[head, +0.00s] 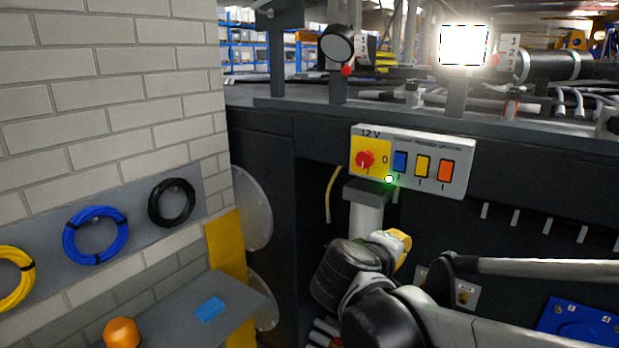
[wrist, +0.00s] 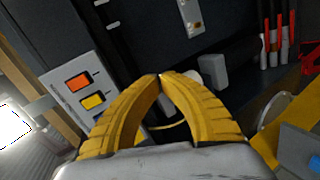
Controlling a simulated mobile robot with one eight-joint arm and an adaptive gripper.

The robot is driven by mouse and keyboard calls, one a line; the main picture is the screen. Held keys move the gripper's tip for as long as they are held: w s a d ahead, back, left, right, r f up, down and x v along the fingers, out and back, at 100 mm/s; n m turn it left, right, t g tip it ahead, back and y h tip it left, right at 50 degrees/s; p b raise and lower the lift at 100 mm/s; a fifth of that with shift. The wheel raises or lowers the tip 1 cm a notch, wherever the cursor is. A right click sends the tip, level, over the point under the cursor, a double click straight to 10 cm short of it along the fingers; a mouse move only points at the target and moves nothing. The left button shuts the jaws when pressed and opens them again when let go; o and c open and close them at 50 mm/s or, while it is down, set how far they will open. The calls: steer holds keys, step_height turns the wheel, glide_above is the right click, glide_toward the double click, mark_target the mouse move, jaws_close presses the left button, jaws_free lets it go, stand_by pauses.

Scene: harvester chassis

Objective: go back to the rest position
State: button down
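My gripper (wrist: 160,77) shows in the wrist view as two yellow ribbed fingers whose tips meet, with nothing visible between them. In the head view my gripper (head: 404,243) is mostly hidden behind my dark wrist, just below the control panel. The control panel (head: 456,146) carries a red rotary knob (head: 365,159) on a yellow plate, marked 12 V and 0, and blue, yellow and orange switches. A green light (head: 389,180) glows at its lower edge. The panel (wrist: 66,102) also shows at the left of the wrist view, apart from my fingers.
A brick wall (head: 110,80) stands at the left, with blue (head: 95,235), black (head: 172,203) and yellow (head: 14,278) cable coils. A grey shelf (head: 170,322) holds a blue block (head: 210,309) and an orange object (head: 121,332). A blue plate (head: 580,324) is at lower right.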

steer(key=s+f+m+g+y+b, duration=0.1)
steer(key=s+f+b, duration=0.4)
steer(key=f, duration=0.5)
steer(key=s+f+m+g+y+b, duration=0.1)
steer(key=s+f+m+y+b, duration=0.3)
steer(key=f, duration=0.6)
steer(key=s+f+m+g+y+b, duration=0.1)
steer(key=s+f+m+y+b, duration=0.2)
steer(key=s+f+b, duration=0.5)
step_height(320, 180, down, 2)
steer(key=shift+s+a+f, duration=0.1)
steer(key=shift+s+a, duration=0.3)
steer(key=shift+s, duration=0.35)
